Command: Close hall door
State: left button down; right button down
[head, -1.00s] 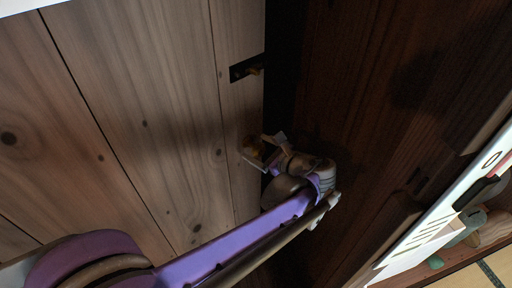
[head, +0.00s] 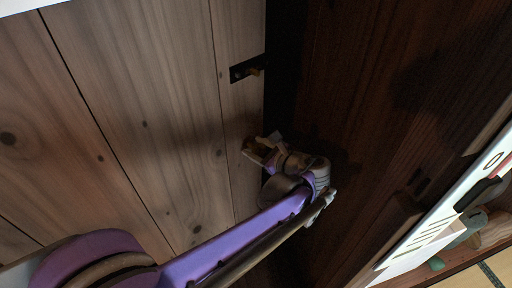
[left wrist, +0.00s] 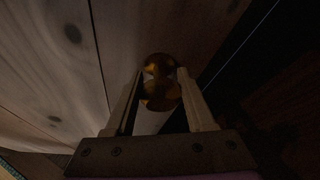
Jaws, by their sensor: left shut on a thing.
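The hall door (head: 150,110) is a pale plank panel filling the left of the head view. Its right edge stands beside a dark strip and dark wood, so a shadowed gap seems to show there. A black latch plate (head: 240,71) sits near that edge. My left gripper (head: 250,148) is at the door near the edge, below the plate. In the left wrist view, a round brass knob (left wrist: 160,90) is between the two fingers of the left gripper (left wrist: 161,82), which is shut on it. My right gripper is not in view.
Dark wood panelling (head: 370,90) stands just right of the door edge. Tatami floor (head: 499,265) shows at the lower right corner. My left arm crosses the lower middle of the head view.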

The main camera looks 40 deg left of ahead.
pick_arm(q)
jog(key=shift+d, duration=0.1)
jog(key=s+d+m+t, duration=0.1)
jog(key=s+d, duration=0.1)
jog(key=d, duration=0.7)
jog(key=shift+s+d+m+t+h+p, duration=0.2)
jog(key=shift+m+t+h+p, duration=0.1)
jog(key=shift+t+p, duration=0.15)
jog(key=shift+c, duration=1.2)
grip_release()
notch_tip(320, 180, up, 10)
jog(key=p, duration=0.2)
